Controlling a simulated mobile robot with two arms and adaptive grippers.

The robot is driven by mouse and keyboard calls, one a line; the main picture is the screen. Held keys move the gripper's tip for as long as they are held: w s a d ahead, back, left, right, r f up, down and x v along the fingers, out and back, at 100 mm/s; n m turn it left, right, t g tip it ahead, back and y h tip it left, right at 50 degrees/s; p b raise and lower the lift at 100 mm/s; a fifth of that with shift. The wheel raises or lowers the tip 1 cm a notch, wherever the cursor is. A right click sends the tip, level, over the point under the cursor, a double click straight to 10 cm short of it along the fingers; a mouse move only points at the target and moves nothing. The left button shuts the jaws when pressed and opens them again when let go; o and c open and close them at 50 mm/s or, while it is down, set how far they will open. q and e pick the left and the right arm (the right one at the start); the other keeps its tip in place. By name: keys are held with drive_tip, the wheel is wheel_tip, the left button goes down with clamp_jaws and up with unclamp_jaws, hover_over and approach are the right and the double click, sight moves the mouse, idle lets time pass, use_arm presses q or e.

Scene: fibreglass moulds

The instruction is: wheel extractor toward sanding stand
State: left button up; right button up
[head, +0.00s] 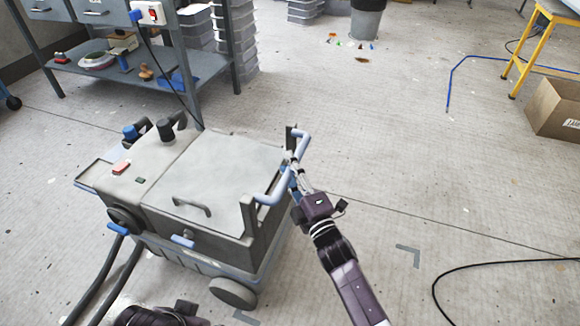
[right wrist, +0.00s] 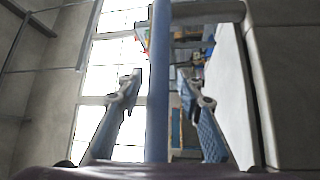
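The extractor (head: 215,180) is a grey wheeled box with a flat lid, hoses on its left and a blue push handle (head: 299,148) at its right end. The handle bar (right wrist: 157,90) runs upright through the right wrist view. My right gripper (head: 293,181) is at this handle. In the right wrist view its two fingers (right wrist: 158,78) stand on either side of the bar, with small gaps, so it is open around it. A dark part of mine shows at the bottom left; no left fingers are visible. I cannot tell for sure which thing is the sanding stand.
A grey bench (head: 150,62) with drawers, a switch box and a loaded shelf stands behind the extractor; a cable hangs from it. A black cable (head: 470,268) lies lower right. Middle floor is clear.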

drive_tip(key=shift+d, duration=0.15)
drive_tip(key=shift+s+d, duration=0.15)
drive_tip(key=shift+s, duration=0.1)
drive_tip(key=v, duration=1.1)
drive_tip(key=shift+s, duration=0.25)
